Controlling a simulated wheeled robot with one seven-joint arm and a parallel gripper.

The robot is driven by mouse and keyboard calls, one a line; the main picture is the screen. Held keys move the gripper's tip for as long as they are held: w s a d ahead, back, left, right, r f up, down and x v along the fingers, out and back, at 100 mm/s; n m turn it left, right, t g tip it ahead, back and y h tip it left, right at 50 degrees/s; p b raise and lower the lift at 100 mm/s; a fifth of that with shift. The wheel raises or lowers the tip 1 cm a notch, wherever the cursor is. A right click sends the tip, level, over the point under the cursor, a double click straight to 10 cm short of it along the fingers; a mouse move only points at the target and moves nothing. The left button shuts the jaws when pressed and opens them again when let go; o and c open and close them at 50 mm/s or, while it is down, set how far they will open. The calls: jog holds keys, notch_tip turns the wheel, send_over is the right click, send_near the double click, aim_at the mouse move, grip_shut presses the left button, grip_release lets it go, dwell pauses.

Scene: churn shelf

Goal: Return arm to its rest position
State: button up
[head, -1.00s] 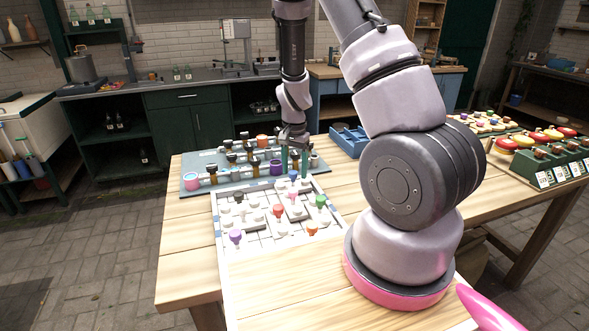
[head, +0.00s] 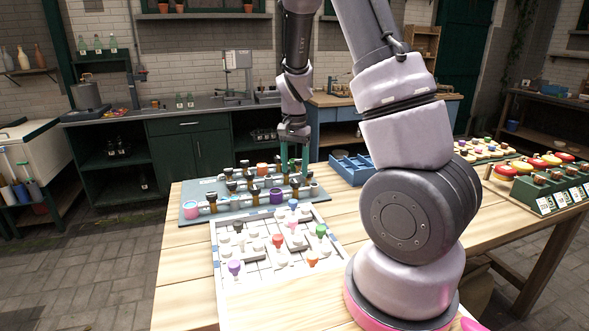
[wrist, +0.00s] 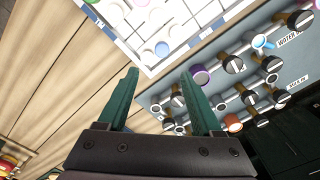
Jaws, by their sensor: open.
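My gripper (head: 293,165) hangs from my arm above the right part of the grey rack board (head: 190,210) at the back of the wooden table. Its two green fingers point down. In the wrist view my gripper (wrist: 160,85) shows its fingers apart with nothing between them. Below the fingers lie bare table wood, the edge of the white tray and the rack board. In the head view my arm rises from its pink-ringed base at the table's front and bends over to the gripper.
The white gridded tray (head: 217,262) holds several coloured knobbed pieces. A blue compartment box (head: 352,168) stands right of the gripper. A green rack (head: 540,195) with red and yellow tops and a tray of small pieces (head: 484,150) lie at the right. Air above the table's left is clear.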

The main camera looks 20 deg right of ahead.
jog(key=s+r+n+t+y, duration=0.15)
jog(key=s+r, duration=0.25)
jog(key=r, duration=0.5)
jog(key=s+r+n+t+y, duration=0.15)
jog(key=s+r, duration=0.25)
jog(key=r, duration=0.6)
jog(key=s+r+n+t+h, duration=0.1)
jog(key=s+r+t, duration=0.3)
jog(key=s+r, duration=0.4)
jog(key=s, duration=0.4)
jog(key=shift+s+a+r+n, duration=0.15)
jog(key=shift+a+r+n, duration=0.15)
jog(key=shift+a+n, duration=0.1)
